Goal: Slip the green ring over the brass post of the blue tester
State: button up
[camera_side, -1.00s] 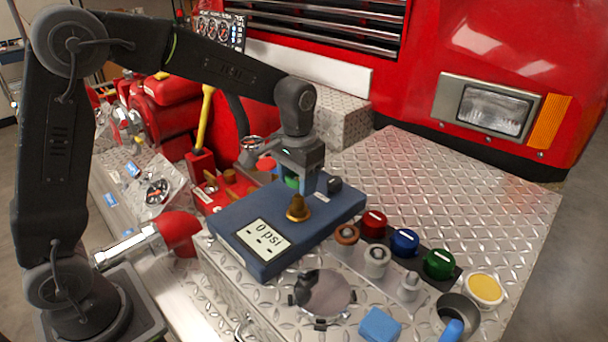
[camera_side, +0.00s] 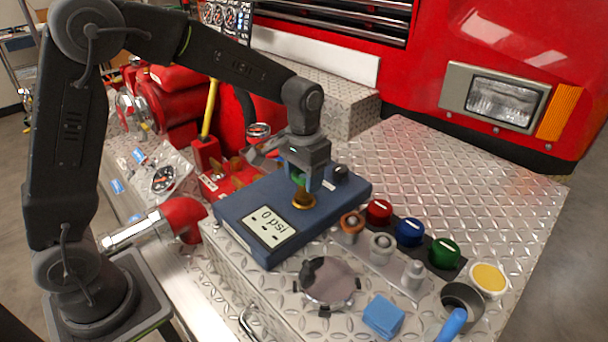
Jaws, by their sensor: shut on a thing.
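The blue tester (camera_side: 318,222) lies on the diamond-plate top, its screen reading 0 psi. Its brass post (camera_side: 303,202) stands near the middle of its top; the wide base shows, while the upper part is mostly hidden by my gripper. My gripper (camera_side: 303,184) points down right at the post and is shut on the green ring (camera_side: 298,177). Only a little of the ring shows between the fingers. It is at about the height of the post's top; I cannot tell whether it is around the post or just behind it.
A dark knob (camera_side: 340,172) stands on the tester close right of my gripper. Red (camera_side: 379,211), blue (camera_side: 410,231) and green (camera_side: 444,252) caps line the right side.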

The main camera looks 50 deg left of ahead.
aim_at(304, 191)
jog(key=shift+f, duration=0.8)
dwell(0.6)
jog(key=shift+f, duration=0.35)
jog(key=shift+f, duration=0.3)
dwell(0.4)
jog(key=shift+f, duration=0.35)
jog(key=shift+f, duration=0.4)
dwell(0.3)
jog(key=o, duration=1.1)
jog(key=shift+o, duration=0.2)
